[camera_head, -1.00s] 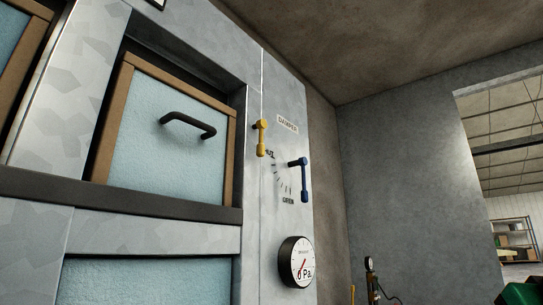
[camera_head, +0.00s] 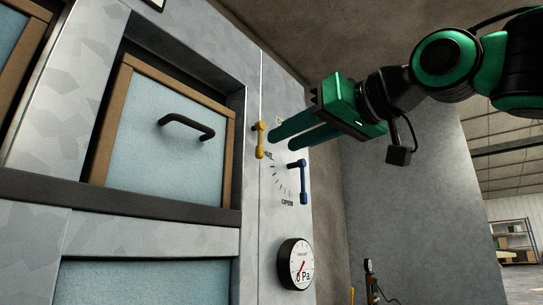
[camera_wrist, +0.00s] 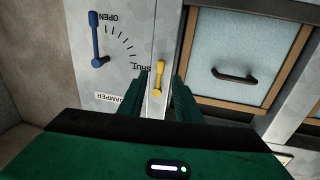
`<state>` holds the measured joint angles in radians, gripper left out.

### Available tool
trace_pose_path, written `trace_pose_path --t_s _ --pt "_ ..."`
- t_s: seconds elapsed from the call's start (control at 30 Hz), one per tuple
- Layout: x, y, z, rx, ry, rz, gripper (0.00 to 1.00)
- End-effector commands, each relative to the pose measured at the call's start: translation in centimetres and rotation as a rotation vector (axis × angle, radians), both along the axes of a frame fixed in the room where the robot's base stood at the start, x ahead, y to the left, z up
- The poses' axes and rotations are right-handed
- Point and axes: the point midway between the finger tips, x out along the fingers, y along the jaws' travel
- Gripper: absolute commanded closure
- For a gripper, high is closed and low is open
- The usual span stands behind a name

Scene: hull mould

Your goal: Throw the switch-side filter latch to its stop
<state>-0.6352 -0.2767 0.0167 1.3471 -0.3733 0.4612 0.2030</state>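The yellow latch (camera_head: 260,140) is a small lever on the cabinet frame, just right of the upper filter panel (camera_head: 165,135). It hangs roughly vertical in the head view. My gripper (camera_head: 281,143) reaches in from the right, its two green fingers pointing at the latch. In the wrist view the yellow latch (camera_wrist: 159,76) shows between the two finger tips, with the fingers (camera_wrist: 163,95) apart on either side. The gripper is open; whether a finger touches the latch cannot be told. The gripper hides most of the damper label in the head view.
A blue damper lever (camera_head: 303,180) with a SHUT–OPEN scale sits right of the latch, close below my fingers. A round Pa gauge (camera_head: 296,264) is lower down. A dark handle (camera_head: 187,128) sticks out from the filter panel. Open room lies to the right.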

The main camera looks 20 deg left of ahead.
Motion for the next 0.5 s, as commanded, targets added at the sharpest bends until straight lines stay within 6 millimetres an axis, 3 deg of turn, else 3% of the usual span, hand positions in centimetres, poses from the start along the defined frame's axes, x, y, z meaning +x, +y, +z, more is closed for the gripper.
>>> trace_pose_path --t_s 0.2,0.5 --pt "2.2 3.3 -0.1 -0.001 0.002 0.0 0.69" --pt "3.7 5.4 -0.1 -0.001 0.002 -0.001 0.69"
